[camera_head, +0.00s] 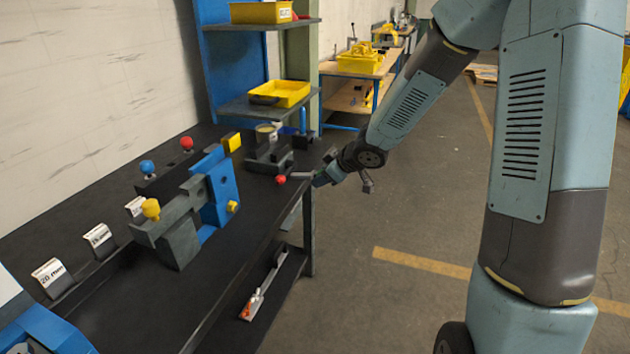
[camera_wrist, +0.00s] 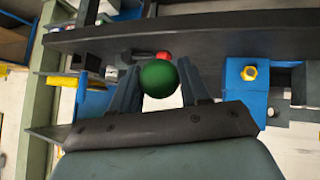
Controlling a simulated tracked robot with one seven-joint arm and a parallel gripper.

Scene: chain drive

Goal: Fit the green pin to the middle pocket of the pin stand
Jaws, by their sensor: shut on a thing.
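My gripper (camera_wrist: 160,88) is shut on the green pin, whose round green head (camera_wrist: 160,78) shows between the two fingers in the wrist view. The pin's shank is hidden. In the head view my gripper (camera_head: 322,180) is at the right edge of the bench, and the green pin cannot be made out there. A dark block (camera_head: 160,184), which seems to be the pin stand, is behind the blue and grey fixture. A blue-headed pin (camera_head: 147,167) and a red-headed pin (camera_head: 187,143) rise from it with a gap between them. Its pockets are hidden.
The fixture (camera_head: 180,232) with yellow knobs stands between my gripper and the block. A red ball knob (camera_head: 281,179) is just left of my gripper, by a dark device (camera_head: 268,152). Labelled holders (camera_head: 52,276) line the left. The bench's right front is bare.

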